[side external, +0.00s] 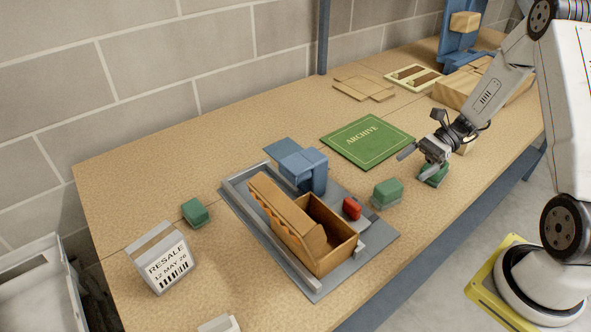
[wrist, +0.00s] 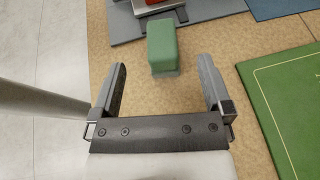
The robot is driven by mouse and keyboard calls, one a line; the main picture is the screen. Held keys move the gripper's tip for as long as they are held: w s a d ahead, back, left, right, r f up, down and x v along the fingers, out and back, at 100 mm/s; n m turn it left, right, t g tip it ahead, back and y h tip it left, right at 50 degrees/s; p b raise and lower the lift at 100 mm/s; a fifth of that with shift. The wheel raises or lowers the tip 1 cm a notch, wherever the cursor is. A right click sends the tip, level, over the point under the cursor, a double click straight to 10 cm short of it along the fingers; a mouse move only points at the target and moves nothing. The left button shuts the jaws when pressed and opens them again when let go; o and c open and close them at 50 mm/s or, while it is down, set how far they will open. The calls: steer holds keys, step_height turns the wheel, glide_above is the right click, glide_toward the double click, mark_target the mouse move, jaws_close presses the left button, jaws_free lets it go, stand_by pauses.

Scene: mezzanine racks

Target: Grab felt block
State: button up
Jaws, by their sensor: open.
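Three green blocks with paler grey undersides show in the side view; I cannot tell which one the task means by felt block. One green block (side external: 387,193) stands beside the grey tray's right edge; it also shows in the wrist view (wrist: 162,45), ahead of and roughly between my fingertips. Another green block (side external: 433,180) sits under my gripper, partly hidden by it. A third green block (side external: 195,212) stands left of the tray. My gripper (side external: 416,163) is open and low over the table, with nothing between its fingers in the wrist view (wrist: 163,72).
A green ARCHIVE folder (side external: 367,142) lies behind my gripper. A RESALE box (side external: 162,262) stands at the left.

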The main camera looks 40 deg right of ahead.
mark_target(377, 198)
steer(key=shift+f, duration=1.2)
steer(key=shift+x, duration=1.3)
steer(key=shift+a, duration=0.1)
steer(key=shift+x, duration=2.55)
jaws_close()
